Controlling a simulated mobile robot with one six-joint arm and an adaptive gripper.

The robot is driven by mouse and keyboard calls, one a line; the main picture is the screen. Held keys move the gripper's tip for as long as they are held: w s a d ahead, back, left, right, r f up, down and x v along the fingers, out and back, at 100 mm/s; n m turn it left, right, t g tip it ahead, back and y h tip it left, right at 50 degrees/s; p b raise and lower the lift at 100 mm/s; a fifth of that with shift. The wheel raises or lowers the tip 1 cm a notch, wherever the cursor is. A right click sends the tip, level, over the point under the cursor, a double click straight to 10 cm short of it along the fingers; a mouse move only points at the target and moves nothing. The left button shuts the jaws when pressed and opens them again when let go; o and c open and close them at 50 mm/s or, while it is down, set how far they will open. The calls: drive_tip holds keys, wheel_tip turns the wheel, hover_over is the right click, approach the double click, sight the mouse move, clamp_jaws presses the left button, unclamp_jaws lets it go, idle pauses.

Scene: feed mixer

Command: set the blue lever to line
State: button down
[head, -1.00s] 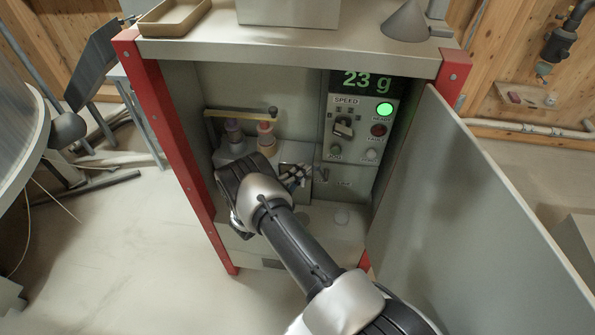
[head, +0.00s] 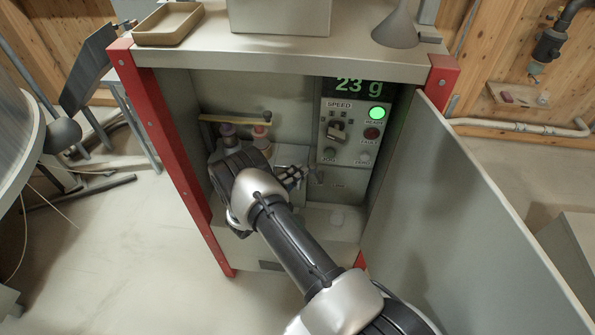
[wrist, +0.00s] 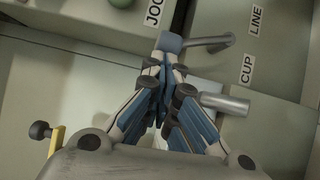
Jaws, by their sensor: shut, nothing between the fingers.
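The blue lever (wrist: 168,42) shows its blue end just beyond my fingertips in the wrist view. Its bent metal shaft (wrist: 206,42) runs right toward the LINE (wrist: 256,19) and CUP (wrist: 247,70) labels. I cannot tell which setting it stands at. My gripper (wrist: 172,76) is shut and empty, its tips close below the blue end; whether they touch is unclear. In the head view my gripper (head: 300,173) is inside the cabinet, just left of the small lever (head: 319,175) below the control panel.
The control panel (head: 348,130) has a lit green lamp (head: 377,113) and a 23 g display. Two bottles (head: 262,139) stand left of it. The open door (head: 460,200) bounds the right and a red post (head: 165,150) the left. A metal cylinder (wrist: 225,103) juts beside my fingers.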

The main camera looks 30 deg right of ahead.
sight(330, 162)
drive_tip(key=s+d+r+m+y+p, duration=0.1)
drive_tip(key=p, duration=0.1)
drive_tip(key=s+d+r+m+y+p, duration=0.1)
drive_tip(key=d+m+p, duration=0.1)
drive_tip(key=shift+r+g, duration=0.3)
drive_tip(key=shift+r, duration=0.1)
drive_tip(key=s+d+m+y, duration=0.1)
drive_tip(key=d+m+y, duration=0.1)
drive_tip(key=shift+s+d+r+m+y, duration=0.2)
drive_tip(key=shift+s+d+m+y, duration=0.1)
drive_tip(key=shift+s+m, duration=0.1)
drive_tip(key=shift+s+d, duration=0.25)
drive_tip(key=shift+d, duration=0.15)
